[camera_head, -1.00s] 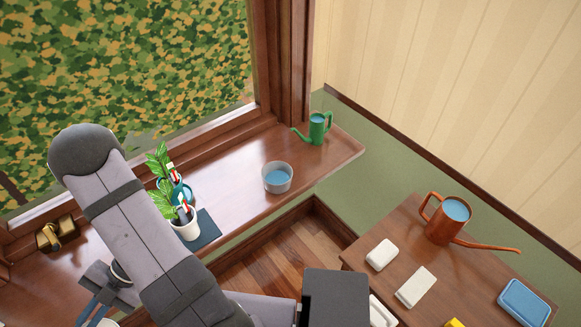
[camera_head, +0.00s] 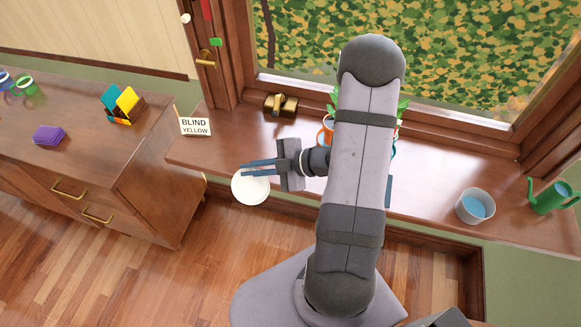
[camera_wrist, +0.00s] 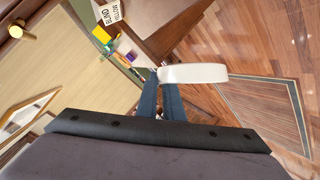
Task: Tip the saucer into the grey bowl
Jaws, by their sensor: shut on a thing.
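My gripper (camera_head: 256,168) is shut on the white saucer (camera_head: 250,189), holding it by its edge in front of the window sill, over the floor. In the wrist view the saucer (camera_wrist: 194,74) shows edge-on at the tips of the two blue fingers (camera_wrist: 162,86). Whether anything lies in it I cannot tell. The grey bowl (camera_head: 474,207) stands on the sill at the right, with blue liquid in it, well away from my gripper.
A green watering can (camera_head: 549,197) stands right of the bowl. Potted plants (camera_head: 327,128) on the sill are partly hidden by my arm. A sign reading "BLIND YELLOW" (camera_head: 195,126) stands at the sill's left end. A wooden cabinet (camera_head: 90,165) is at the left.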

